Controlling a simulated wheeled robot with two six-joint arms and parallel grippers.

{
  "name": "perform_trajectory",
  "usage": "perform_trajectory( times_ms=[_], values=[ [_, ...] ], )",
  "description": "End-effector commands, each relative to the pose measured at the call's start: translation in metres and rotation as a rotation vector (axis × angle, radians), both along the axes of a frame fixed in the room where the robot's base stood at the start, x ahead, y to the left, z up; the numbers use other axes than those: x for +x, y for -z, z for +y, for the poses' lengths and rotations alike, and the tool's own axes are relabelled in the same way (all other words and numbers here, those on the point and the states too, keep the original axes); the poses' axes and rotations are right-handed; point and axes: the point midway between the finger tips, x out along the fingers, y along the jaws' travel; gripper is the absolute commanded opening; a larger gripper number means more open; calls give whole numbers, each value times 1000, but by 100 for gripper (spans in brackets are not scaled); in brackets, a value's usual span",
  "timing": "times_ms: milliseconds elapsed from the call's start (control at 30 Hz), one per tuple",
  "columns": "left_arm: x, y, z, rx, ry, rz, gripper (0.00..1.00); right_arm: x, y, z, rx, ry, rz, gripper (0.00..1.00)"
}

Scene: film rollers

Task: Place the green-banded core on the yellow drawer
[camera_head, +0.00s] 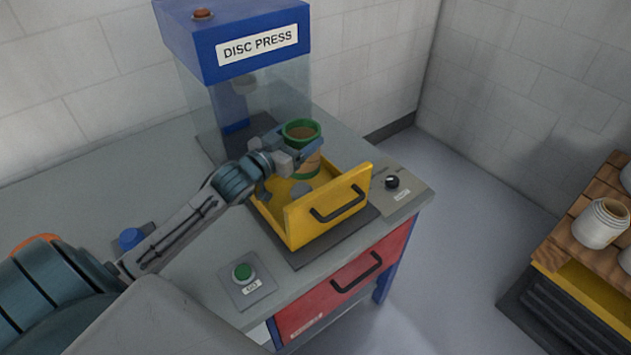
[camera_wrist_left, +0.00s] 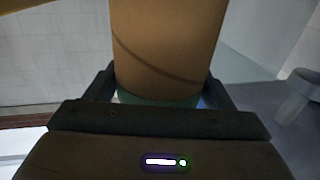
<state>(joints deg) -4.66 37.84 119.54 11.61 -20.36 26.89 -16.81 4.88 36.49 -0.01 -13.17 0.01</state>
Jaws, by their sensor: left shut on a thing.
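The green-banded core (camera_head: 302,131) is a brown tube with green bands, upright over the open yellow drawer (camera_head: 331,210). My left gripper (camera_head: 303,152) is shut on it. In the left wrist view the core (camera_wrist_left: 166,45) fills the space between the fingers (camera_wrist_left: 158,88), with a green band near its end. The drawer sticks out from under the disc press (camera_head: 245,60) and has a black handle on its front. I cannot tell whether the core's lower end touches the drawer. My right gripper is not in view.
A grey plate with a green button (camera_head: 242,272) lies on the bench left of the drawer. A black knob (camera_head: 392,182) is to its right. A red drawer (camera_head: 345,285) is below. White rolls (camera_head: 600,224) stand on a wooden pallet at the right.

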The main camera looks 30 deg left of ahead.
Motion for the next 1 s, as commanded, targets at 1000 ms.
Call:
perform_trajectory(
  times_ms=[1000],
  values=[
    [-1, 98, 0, -1, -1, 0, 50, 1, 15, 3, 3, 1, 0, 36]
  ],
)
